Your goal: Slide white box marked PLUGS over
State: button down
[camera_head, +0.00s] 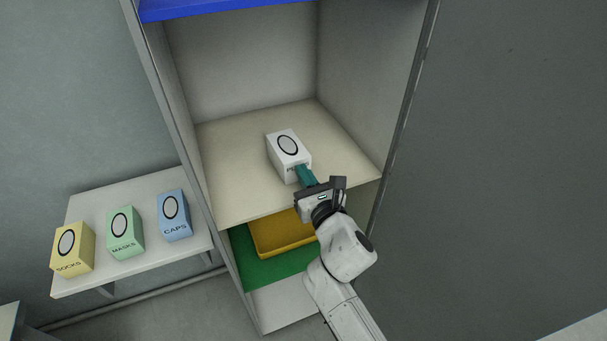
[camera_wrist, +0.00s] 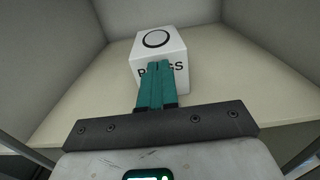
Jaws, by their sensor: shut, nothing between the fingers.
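The white box marked PLUGS (camera_head: 287,151) stands upright on the beige shelf (camera_head: 235,195) of an open cabinet, with a black ring on its top. It also shows in the wrist view (camera_wrist: 158,47), where my fingers cover the middle of its lettering. My gripper (camera_head: 299,170) reaches in from the shelf's front edge with its teal fingers shut together and nothing between them. The fingertips (camera_wrist: 158,66) are at the box's near face. I cannot tell whether they touch it or stop just short.
Yellow SOCKS (camera_head: 74,250), green MASKS (camera_head: 125,233) and blue CAPS (camera_head: 174,216) boxes stand on a side shelf (camera_head: 140,265) at left. A yellow tray (camera_head: 268,238) is below. Cabinet walls bound the beige shelf on both sides and behind. There is bare shelf around the box.

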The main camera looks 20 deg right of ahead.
aim_at(285, 143)
jog(key=shift+w, duration=0.25)
jog(key=w+b, duration=0.3)
jog(key=w, duration=0.8)
jog(key=shift+f, duration=0.1)
jog(key=shift+w, duration=0.45)
